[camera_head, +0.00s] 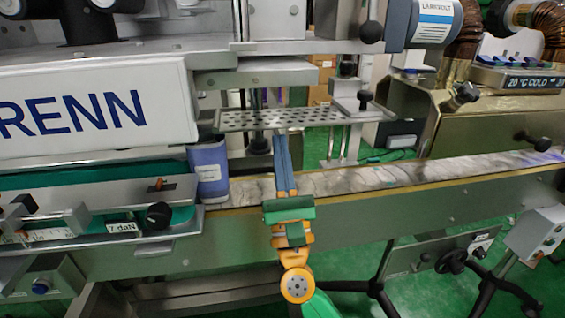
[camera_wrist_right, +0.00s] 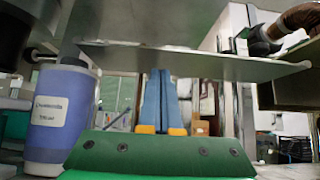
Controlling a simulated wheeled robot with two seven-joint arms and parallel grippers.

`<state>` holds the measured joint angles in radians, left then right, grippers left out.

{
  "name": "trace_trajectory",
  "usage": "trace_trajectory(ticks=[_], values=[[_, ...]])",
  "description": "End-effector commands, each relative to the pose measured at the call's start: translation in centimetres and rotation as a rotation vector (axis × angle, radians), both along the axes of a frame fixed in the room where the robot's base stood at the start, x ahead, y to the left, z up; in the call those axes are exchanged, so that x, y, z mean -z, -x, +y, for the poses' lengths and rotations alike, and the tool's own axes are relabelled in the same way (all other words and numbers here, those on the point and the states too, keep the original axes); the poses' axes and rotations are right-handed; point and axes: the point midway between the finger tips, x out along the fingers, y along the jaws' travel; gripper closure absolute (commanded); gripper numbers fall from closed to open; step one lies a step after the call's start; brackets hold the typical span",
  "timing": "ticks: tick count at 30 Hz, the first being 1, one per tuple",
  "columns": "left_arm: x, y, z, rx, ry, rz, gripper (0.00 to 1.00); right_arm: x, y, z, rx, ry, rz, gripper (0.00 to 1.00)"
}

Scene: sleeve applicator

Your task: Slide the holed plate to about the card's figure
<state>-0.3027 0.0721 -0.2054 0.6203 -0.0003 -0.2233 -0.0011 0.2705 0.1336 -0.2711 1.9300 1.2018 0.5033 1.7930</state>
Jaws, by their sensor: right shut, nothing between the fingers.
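The holed plate (camera_head: 310,117) is a flat grey metal plate with rows of dark holes, level above the conveyor in the head view. In the right wrist view a plain metal plate (camera_wrist_right: 200,60), seemingly its underside, spans the upper part. My right gripper (camera_head: 279,138) has its blue fingers shut and empty, pointing up just below the plate's front edge; the fingers also show in the wrist view (camera_wrist_right: 158,74). I cannot tell whether they touch the plate. A card reads "20 °C COLD" (camera_head: 530,82); a small label reads "7 daN" (camera_head: 122,228). My left gripper is not in view.
A blue-violet labelled cylinder (camera_head: 209,172) stands left of my right gripper, close to the plate's left end. The conveyor (camera_head: 400,178) runs behind the fingers. A black-knobbed clamp block (camera_head: 358,103) sits at the plate's right end. A white RENN panel (camera_head: 90,105) fills the left.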

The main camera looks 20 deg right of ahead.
Motion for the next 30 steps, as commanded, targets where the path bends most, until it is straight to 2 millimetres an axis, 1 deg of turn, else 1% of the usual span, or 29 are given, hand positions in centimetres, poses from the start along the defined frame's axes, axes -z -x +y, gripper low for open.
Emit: trace_trajectory(ticks=[1, 3, 14, 19, 27, 29, 30], values=[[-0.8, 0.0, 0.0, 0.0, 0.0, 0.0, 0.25, -0.9, 0.0, 0.0, 0.0, 0.0, 0.0, 1.0], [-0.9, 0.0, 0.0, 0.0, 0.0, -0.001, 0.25, -1.2, 0.0, 0.0, 0.001, 0.001, 0.0, 1.0], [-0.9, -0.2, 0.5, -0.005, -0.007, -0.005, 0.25, -1.2, 0.0, 0.0, 0.001, 0.001, -0.001, 1.0], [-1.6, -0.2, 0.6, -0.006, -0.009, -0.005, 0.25, -2.5, 0.1, 0.0, 0.001, 0.0, -0.002, 1.0], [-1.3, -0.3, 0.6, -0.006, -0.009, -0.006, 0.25, -2.2, 0.1, 0.0, 0.001, 0.002, -0.003, 1.0], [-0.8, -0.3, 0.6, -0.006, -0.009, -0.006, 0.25, -1.6, 0.0, 0.1, 0.002, 0.001, -0.002, 1.0], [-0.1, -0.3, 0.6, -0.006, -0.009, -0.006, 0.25, -1.0, 0.0, 0.2, 0.002, 0.001, -0.002, 1.0]])
